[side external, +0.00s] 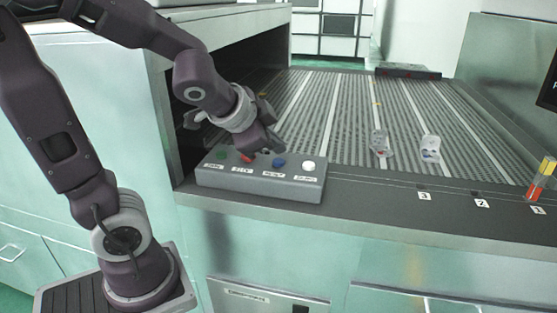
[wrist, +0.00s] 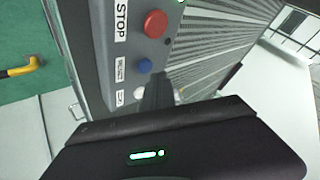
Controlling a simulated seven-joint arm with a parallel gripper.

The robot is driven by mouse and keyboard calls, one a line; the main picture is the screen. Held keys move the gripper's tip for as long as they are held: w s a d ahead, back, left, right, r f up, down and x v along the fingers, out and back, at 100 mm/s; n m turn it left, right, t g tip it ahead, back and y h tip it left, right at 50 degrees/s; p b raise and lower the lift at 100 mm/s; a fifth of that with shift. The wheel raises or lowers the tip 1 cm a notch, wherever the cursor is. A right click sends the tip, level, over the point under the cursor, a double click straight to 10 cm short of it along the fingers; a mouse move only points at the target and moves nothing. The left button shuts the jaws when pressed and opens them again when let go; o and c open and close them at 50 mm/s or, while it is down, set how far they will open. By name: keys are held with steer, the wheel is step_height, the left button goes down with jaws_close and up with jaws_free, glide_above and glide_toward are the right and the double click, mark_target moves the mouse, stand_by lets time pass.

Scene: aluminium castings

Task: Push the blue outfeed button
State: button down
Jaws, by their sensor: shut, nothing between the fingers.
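A grey button box (side external: 262,184) sits on the front ledge of the conveyor, with green, red, blue and white buttons in a row. The blue button (side external: 279,162) is third from the left; it also shows uncovered in the wrist view (wrist: 144,65), beside the red button (wrist: 155,23). The label by the blue button is too small to read surely. My gripper (side external: 270,149) is shut and empty, pointing down just above the box between the red and blue buttons in the side view. In the wrist view its fingers (wrist: 158,92) partly hide the white button; no contact with the blue button is visible.
Two small castings, one (side external: 380,142) and another (side external: 431,149), lie on the slatted conveyor (side external: 340,110) behind the box. A red and yellow stack light (side external: 541,178) stands at the right end of the ledge. A cabinet wall (side external: 150,110) rises left of the box.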

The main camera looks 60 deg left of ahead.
mark_target(275, 162)
steer(key=shift+r, duration=0.1)
steer(key=shift+r, duration=2.45)
steer(key=s+d+f+n+g+h, duration=0.1)
steer(key=s+d+f+n, duration=0.1)
steer(key=s+d, duration=0.3)
steer(key=s+d+f+n+g+h, duration=0.2)
steer(key=s+d, duration=0.3)
steer(key=s, duration=0.5)
steer(key=shift+s+n, duration=0.4)
steer(key=shift+f, duration=0.1)
